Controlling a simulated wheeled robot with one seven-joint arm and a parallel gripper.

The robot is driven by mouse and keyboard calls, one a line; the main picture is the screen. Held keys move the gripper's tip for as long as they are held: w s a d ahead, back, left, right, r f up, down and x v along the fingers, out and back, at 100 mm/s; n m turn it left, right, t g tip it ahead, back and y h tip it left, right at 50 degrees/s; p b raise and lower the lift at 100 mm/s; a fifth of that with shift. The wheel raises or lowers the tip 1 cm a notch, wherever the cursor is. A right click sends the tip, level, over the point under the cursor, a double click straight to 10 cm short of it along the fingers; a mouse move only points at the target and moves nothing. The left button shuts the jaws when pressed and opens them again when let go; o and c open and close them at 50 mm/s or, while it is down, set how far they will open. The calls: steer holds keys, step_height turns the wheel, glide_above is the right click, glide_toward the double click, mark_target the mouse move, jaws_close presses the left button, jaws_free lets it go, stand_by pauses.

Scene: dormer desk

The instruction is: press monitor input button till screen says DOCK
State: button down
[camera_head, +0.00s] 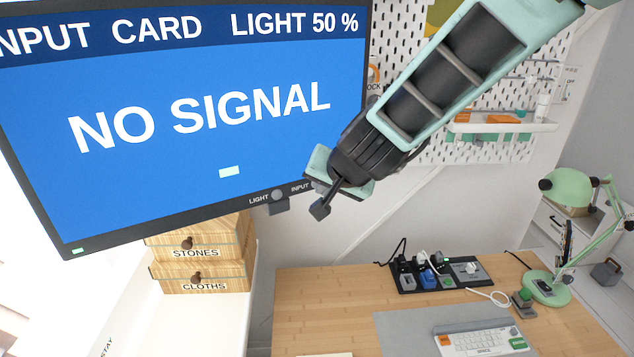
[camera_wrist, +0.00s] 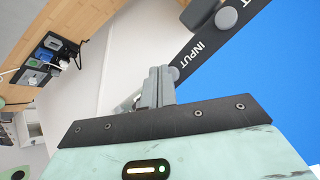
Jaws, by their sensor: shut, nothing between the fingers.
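The monitor (camera_head: 190,180) shows a blue screen reading "NO SIGNAL", with a top bar reading "INPUT CARD" and "LIGHT 50 %". On its lower bezel a round grey button (camera_head: 278,195) sits between the labels LIGHT and INPUT. That round button also shows in the wrist view (camera_wrist: 226,18), near the INPUT label. My gripper (camera_head: 320,210) is shut and empty, in front of the lower right bezel, and hides the part right of the INPUT label. In the wrist view my gripper's fingertips (camera_wrist: 158,75) are close to the bezel edge beside INPUT. I cannot tell whether they touch it.
Wooden drawers (camera_head: 200,255) labelled STONES and CLOTHS stand below the monitor. A power strip (camera_head: 440,273) with plugs, a keyboard (camera_head: 482,340) and a green lamp (camera_head: 547,288) are on the desk (camera_head: 320,310). A pegboard (camera_head: 480,150) hangs behind my arm.

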steer(key=shift+w+a, duration=0.15)
steer(key=shift+w, duration=0.2)
stand_by(0.7)
steer(key=shift+s, duration=0.1)
steer(key=shift+s+d, duration=0.35)
steer(key=shift+s, duration=0.3)
stand_by(0.3)
steer(key=shift+s+d+b, duration=0.2)
steer(key=shift+s+d, duration=0.15)
steer(key=shift+s, duration=0.4)
steer(key=shift+s+d+b, duration=0.25)
steer(key=shift+s+d, duration=0.1)
steer(key=shift+s, duration=0.4)
steer(key=shift+s+d+b, duration=0.2)
steer(key=shift+s+d, duration=0.15)
steer(key=shift+s, duration=0.4)
steer(key=s+a+f+n+g+y+b, duration=0.1)
steer(key=s+f+n+g+b, duration=0.2)
steer(key=s, duration=0.5)
steer(key=s+a+f+n+g+y+b, duration=0.1)
steer(key=s+f+n+g+b, duration=0.2)
steer(key=s, duration=0.4)
steer(key=s+d+f+n+g+h+b, duration=0.2)
steer(key=s+d+f+n+h, duration=0.2)
steer(key=s+d, duration=0.4)
steer(key=s+n, duration=0.1)
steer(key=s, duration=0.1)
steer(key=shift+s+d+f, duration=0.2)
steer(key=shift+s+f, duration=0.2)
